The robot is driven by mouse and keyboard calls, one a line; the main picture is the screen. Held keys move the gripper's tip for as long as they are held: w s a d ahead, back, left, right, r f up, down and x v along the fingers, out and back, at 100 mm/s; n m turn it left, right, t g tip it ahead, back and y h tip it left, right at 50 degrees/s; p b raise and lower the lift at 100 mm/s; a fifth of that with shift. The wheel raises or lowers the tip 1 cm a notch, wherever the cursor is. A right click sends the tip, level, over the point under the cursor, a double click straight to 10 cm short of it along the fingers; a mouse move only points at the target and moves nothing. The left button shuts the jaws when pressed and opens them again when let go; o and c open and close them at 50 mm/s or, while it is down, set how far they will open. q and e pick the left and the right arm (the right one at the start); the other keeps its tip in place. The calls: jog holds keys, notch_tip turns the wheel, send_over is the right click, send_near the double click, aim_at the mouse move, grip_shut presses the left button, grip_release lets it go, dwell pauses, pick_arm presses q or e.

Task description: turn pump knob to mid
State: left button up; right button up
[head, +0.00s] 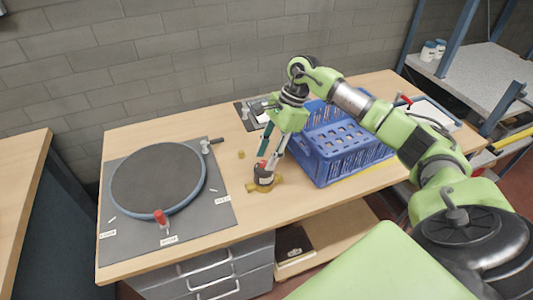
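A small pump (263,176) with a black body and a brass base stands upright on the wooden table, in front of the blue crate. A small red part, which looks like its knob (263,165), shows at its top. My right gripper (269,159) reaches down from above, with its fingertips right at the top of the pump. The fingers partly hide the knob, and I cannot tell whether they touch or grip it. The knob's setting is too small to read. My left gripper is not in view.
A blue crate (345,160) stands just right of the pump. A grey board with a round dark disc (158,178) and a red-handled part (162,218) lies at the left. A small brass piece (241,155) lies behind the pump. The table's front edge is close.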

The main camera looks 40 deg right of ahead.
jog(key=shift+a+f, duration=0.1)
jog(key=shift+f, duration=0.2)
grip_shut()
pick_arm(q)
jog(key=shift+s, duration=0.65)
